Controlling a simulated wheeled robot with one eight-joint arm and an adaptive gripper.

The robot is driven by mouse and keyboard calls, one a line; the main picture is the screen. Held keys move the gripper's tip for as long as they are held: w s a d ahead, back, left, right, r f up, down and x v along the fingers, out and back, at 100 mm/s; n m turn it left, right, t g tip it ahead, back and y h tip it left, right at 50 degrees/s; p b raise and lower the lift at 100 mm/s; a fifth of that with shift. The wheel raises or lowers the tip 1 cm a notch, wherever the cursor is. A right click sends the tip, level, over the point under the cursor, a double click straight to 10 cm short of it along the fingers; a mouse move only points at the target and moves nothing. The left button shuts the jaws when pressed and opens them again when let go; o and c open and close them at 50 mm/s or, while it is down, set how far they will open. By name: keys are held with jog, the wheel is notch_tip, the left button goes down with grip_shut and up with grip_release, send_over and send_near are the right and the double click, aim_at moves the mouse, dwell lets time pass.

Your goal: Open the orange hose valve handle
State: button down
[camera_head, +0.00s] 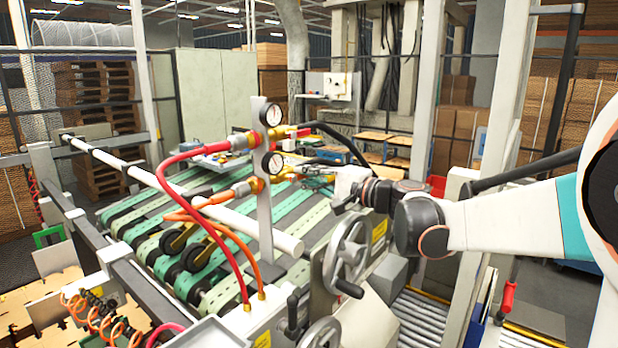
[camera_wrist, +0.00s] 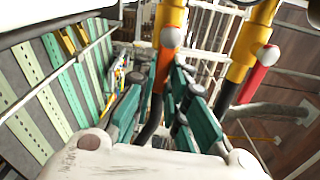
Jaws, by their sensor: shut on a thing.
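The orange hose valve handle (camera_wrist: 165,68) hangs from a yellow valve body (camera_wrist: 172,14) in the wrist view. My gripper (camera_wrist: 163,88) has its two teal and dark fingers on either side of this handle, shut on it. In the head view my gripper (camera_head: 312,176) reaches from the right to the lower valve on the grey post, and the fingers largely hide the handle there. The orange hose (camera_head: 215,200) runs to the left side of that lower valve.
A red valve handle (camera_wrist: 254,84) hangs close by on the right in the wrist view. Two gauges (camera_head: 272,114) sit on the upright post (camera_head: 264,225). A red hose (camera_head: 183,156) loops left. A handwheel (camera_head: 346,254) stands below my wrist.

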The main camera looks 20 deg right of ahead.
jog(key=shift+r+n, duration=0.15)
jog(key=shift+n, duration=0.45)
jog(key=c, duration=1.6)
grip_release()
jog(key=v, duration=0.7)
jog(key=shift+s+d, duration=0.2)
